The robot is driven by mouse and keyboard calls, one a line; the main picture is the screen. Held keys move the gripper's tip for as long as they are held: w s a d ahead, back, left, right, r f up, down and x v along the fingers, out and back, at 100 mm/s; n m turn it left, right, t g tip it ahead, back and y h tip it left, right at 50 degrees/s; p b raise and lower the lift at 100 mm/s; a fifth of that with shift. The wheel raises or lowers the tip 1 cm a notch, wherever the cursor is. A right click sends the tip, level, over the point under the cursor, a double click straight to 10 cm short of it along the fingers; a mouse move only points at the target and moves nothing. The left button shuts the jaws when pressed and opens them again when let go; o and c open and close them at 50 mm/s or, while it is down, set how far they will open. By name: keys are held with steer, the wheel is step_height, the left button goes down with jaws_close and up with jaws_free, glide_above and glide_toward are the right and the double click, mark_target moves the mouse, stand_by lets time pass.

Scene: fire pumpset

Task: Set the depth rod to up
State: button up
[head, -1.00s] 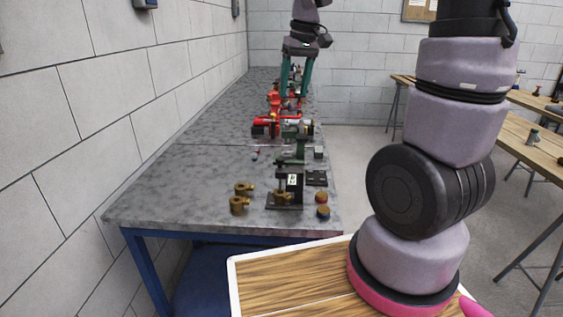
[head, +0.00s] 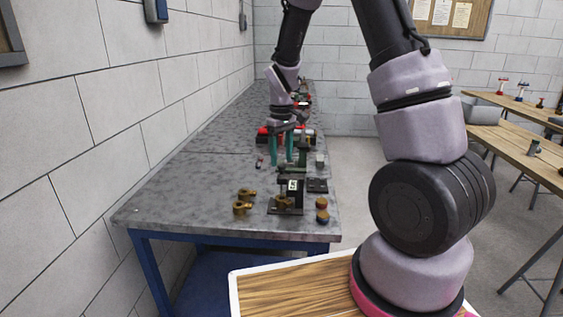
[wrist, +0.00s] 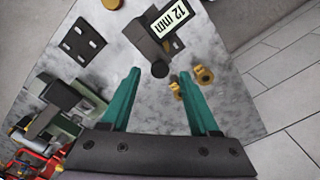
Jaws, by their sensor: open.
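A dark stand (head: 290,205) with a white label stands near the front edge of the grey bench. In the wrist view its black block (wrist: 150,38) carries the label "12 mm" (wrist: 171,18), and a dark round end (wrist: 160,69) shows beside it. I cannot tell for certain which part is the depth rod. My gripper (head: 281,161) is open, its teal fingers pointing down above and behind the stand. In the wrist view the gripper (wrist: 160,74) has nothing between its fingers, and the dark round end lines up with the gap.
Brass fittings (head: 242,208) lie left of the stand; round-topped pieces (head: 322,204) and a black holed plate (head: 317,186) are to its right. A green device (head: 303,158) and red equipment stand behind. The bench's front left (head: 180,210) is clear.

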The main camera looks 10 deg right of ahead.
steer(key=shift+f, duration=1.05)
jaws_close()
steer(key=shift+r, duration=0.1)
stand_by(0.6)
